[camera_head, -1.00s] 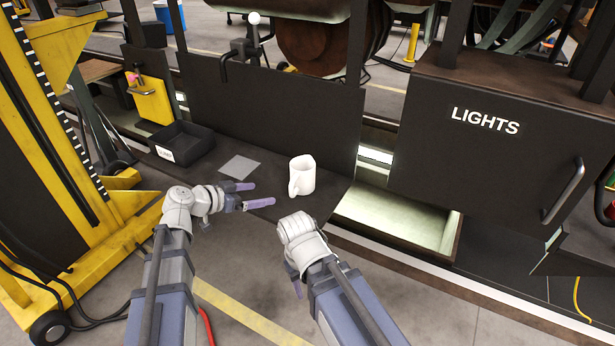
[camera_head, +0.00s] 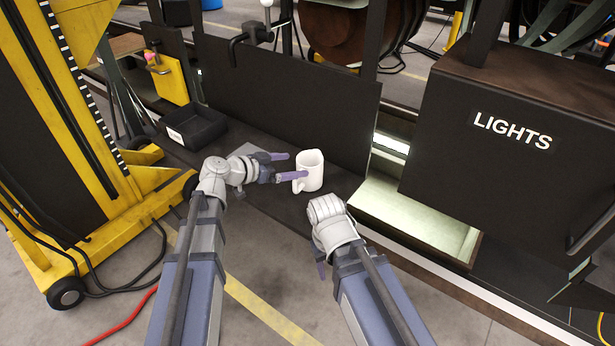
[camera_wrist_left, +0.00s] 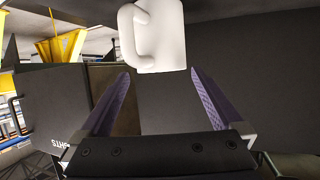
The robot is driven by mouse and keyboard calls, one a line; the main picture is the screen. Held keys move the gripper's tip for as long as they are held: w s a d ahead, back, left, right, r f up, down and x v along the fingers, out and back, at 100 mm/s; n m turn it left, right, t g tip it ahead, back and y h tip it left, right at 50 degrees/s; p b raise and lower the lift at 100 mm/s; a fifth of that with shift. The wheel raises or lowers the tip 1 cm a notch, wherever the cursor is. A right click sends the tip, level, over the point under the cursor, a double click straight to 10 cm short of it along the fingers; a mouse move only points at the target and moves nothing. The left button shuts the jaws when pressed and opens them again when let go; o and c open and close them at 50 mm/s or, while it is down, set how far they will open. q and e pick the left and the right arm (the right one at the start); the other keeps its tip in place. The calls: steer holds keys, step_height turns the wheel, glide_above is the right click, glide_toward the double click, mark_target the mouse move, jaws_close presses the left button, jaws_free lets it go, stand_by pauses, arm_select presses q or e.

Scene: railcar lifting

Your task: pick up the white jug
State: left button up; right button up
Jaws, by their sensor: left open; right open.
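The white jug (camera_head: 312,172) stands upright on the dark ledge (camera_head: 262,207), with its handle toward the left. My left gripper (camera_head: 287,166) is open, with its purple fingers pointing right at the jug. In the head view one fingertip overlaps the jug's handle side; I cannot tell whether it touches. In the left wrist view the jug (camera_wrist_left: 160,35) is ahead of the open fingers (camera_wrist_left: 160,85), and nothing is between them. My right gripper (camera_head: 320,265) is below and to the right of the jug, apart from it, with its fingers mostly hidden by its wrist.
A black bin (camera_head: 193,127) with a label sits on the ledge at left. A grey flat sheet lies partly behind my left gripper. A dark upright panel (camera_head: 285,100) stands behind the jug. A box marked LIGHTS (camera_head: 510,130) is at right, beside a lit open recess (camera_head: 415,215).

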mark_target(319, 161)
arm_select(q)
steer(key=shift+b+x, duration=1.15)
steer(key=shift+x, duration=2.4)
steer(key=shift+a+r, duration=0.1)
steer(key=shift+c, duration=0.6)
steer(key=c, duration=1)
steer(key=shift+o, duration=0.2)
